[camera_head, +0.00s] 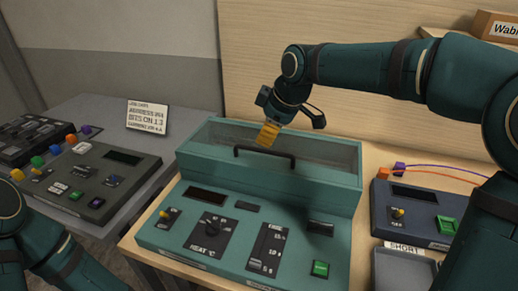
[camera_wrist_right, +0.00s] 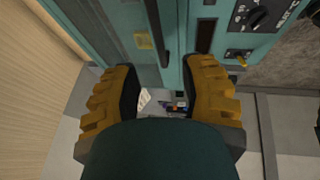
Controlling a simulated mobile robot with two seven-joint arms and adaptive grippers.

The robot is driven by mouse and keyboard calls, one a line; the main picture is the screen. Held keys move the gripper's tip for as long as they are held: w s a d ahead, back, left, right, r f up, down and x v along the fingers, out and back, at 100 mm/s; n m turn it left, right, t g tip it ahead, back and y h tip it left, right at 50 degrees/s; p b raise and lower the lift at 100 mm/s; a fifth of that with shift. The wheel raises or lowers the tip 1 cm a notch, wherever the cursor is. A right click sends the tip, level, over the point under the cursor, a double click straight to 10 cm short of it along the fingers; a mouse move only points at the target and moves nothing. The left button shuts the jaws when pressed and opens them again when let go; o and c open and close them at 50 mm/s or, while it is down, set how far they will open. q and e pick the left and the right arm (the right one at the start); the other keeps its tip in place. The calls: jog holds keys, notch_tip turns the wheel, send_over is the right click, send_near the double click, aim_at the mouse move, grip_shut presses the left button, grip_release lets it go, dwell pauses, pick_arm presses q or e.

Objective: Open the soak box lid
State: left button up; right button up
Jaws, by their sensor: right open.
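The teal soak box (camera_head: 230,215) stands on the wooden bench, with controls on its sloped front. Its lid (camera_head: 310,150) has a see-through grey panel and looks shut. A black bar handle (camera_head: 264,152) runs along the lid's front edge; a dark bar, probably this handle, also shows in the right wrist view (camera_wrist_right: 155,30). My right gripper (camera_head: 268,135) is above the lid, just behind the handle in the picture, fingers down. In the right wrist view its yellow fingers (camera_wrist_right: 163,75) are apart with nothing held. Contact with the handle cannot be made out. My left gripper is out of view.
A dark console with coloured knobs (camera_head: 100,180) and a printed sign (camera_head: 147,117) stand on the grey table at left. A blue unit (camera_head: 420,211) with cables and a grey tray (camera_head: 405,270) sit at right. A wooden wall panel (camera_head: 250,60) rises behind the box.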

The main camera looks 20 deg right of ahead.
aim_at(259, 149)
jog(key=b+x, duration=0.1)
jog(key=x, duration=0.6)
jog(key=shift+w, duration=0.15)
jog(key=shift+o, duration=0.2)
grip_shut()
